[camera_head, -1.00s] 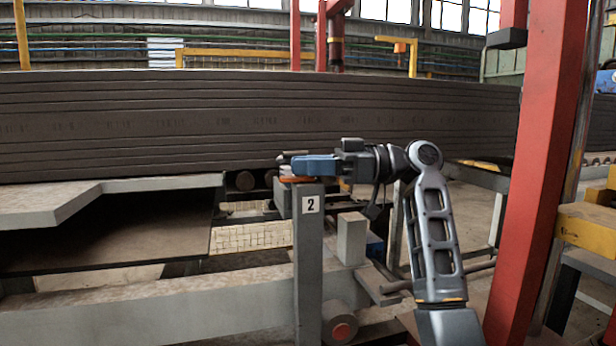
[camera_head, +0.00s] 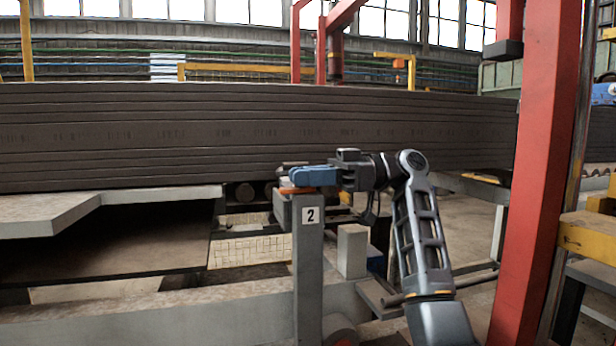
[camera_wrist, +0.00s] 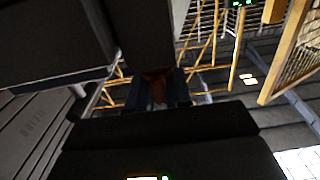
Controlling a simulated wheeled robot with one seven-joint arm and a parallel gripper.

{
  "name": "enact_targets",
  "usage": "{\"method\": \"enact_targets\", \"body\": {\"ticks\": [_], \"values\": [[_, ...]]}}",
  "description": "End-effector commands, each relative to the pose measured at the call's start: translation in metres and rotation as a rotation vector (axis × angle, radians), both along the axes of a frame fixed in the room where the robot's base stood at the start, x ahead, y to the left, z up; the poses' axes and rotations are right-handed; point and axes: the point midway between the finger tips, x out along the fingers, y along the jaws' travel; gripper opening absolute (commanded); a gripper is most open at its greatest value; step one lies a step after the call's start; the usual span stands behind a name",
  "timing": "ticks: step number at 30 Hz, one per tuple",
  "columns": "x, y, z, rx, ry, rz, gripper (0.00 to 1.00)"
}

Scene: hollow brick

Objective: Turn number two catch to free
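The number two catch (camera_head: 308,190) is a flat orange piece on top of a grey post (camera_head: 308,270) with a white "2" label (camera_head: 310,215). My gripper (camera_head: 298,176), with blue fingers pointing left, is at the catch, just over its top edge in the head view. In the wrist view a reddish-brown part (camera_wrist: 157,86) shows in the narrow gap between my fingers (camera_wrist: 158,95). That view is dark, and I cannot tell whether the fingers press on it. The fingers hide part of the catch.
A long stack of dark boards (camera_head: 180,135) runs behind the post. A red column (camera_head: 540,170) stands to the right of my arm. A grey block (camera_head: 352,250) sits right of the post, and a grey ledge (camera_head: 60,212) is at the left.

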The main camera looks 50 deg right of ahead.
Motion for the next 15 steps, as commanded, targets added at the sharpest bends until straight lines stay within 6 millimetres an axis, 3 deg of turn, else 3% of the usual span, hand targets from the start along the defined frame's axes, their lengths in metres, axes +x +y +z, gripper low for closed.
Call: {"method": "enact_targets", "body": {"ticks": [6,15], "values": [[0.0001,0.0002,-0.0002,0.001,0.001,0.000,0.38],[-0.0028,-0.0047,0.0001,0.001,-0.001,-0.001,0.38]]}}
